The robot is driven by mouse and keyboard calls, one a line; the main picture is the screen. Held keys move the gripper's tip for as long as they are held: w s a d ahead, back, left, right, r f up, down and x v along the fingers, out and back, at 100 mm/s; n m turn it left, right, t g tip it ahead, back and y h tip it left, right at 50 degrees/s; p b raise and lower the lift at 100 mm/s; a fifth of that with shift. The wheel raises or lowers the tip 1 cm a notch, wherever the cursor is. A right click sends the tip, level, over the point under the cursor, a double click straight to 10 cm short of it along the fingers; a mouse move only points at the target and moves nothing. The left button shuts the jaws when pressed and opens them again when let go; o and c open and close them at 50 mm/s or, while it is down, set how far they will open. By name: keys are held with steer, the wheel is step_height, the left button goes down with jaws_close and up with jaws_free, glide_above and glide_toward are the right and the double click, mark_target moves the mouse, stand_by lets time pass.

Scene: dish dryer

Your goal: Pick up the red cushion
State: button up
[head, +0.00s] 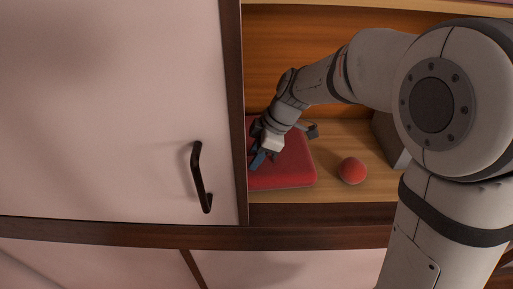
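The red cushion (293,168) lies flat on the wooden floor of the open cabinet compartment, just right of the white door. Its left side runs up to the door's dark edge, and part of its top is hidden by my gripper. My gripper (285,146) is over the cushion, reaching in from the right. Its dark finger parts show spread apart, with red cushion visible between and below them. Nothing is seen held. I cannot tell whether the fingers touch the cushion.
A red ball (352,170) sits on the cabinet floor right of the cushion. A grey box-like object (389,140) stands further right, partly behind my arm. The white door (110,110) with a dark handle (201,178) covers the left. A dark wooden ledge (320,214) edges the compartment's front.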

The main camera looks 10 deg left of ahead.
steer(key=shift+c, duration=0.3)
jaws_close()
stand_by(1.0)
